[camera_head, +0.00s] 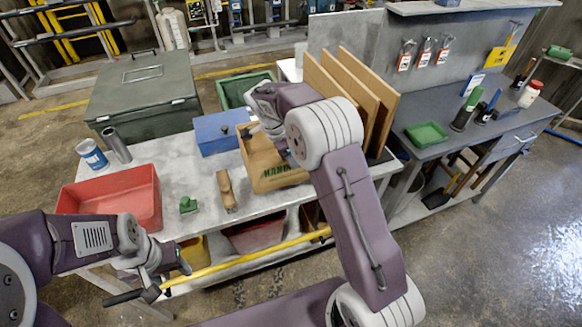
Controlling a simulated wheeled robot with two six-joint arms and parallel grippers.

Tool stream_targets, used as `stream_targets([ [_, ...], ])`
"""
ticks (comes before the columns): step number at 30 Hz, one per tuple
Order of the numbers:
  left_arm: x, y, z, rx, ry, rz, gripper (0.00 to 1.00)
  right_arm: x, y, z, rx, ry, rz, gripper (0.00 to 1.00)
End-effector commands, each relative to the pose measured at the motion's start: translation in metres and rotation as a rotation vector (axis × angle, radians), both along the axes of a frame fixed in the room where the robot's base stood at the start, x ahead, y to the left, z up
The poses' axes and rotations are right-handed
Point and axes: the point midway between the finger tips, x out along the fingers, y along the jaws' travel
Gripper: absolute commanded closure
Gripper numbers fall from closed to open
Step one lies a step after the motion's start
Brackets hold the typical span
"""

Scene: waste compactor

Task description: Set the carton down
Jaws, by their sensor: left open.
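The carton (262,173) is a brown box with green lettering on its front. It appears to rest on the grey worktable (175,215), though its base is partly hidden. My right arm reaches over it from the right. My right gripper (262,130) is at the carton's upper left, largely hidden by the wrist, so whether its fingers close on the carton does not show. My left gripper (152,284) is open and empty at the front left, below the table's front edge, near the left end of a yellow bar (240,260).
A red tray (112,197), a wooden-handled brush (226,190) and a small green object (188,205) lie left of the carton. A blue box (218,133) stands behind it. Upright boards (350,85) stand behind right. Bare tabletop shows around the brush.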

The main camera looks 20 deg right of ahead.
Motion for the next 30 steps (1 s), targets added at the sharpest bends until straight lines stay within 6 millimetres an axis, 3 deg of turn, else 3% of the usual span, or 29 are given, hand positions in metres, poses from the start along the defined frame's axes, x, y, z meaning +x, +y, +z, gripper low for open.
stream_targets([
  [8, 0.000, 0.000, 0.003, 0.000, 0.000, 0.000, 0.46, -0.001, 0.000, -0.038, -0.001, 0.002, 0.001, 1.00],
  [19, 0.000, 0.000, -0.002, 0.000, 0.000, 0.000, 0.46, -0.001, 0.000, -0.044, 0.000, -0.001, 0.001, 1.00],
  [22, 0.000, 0.000, 0.000, 0.000, 0.000, 0.000, 0.46, -0.001, 0.000, -0.043, 0.000, 0.000, 0.001, 0.75],
  [30, 0.000, 0.000, 0.000, 0.000, 0.000, 0.000, 0.46, -0.001, 0.000, -0.043, 0.000, 0.000, 0.001, 0.75],
])
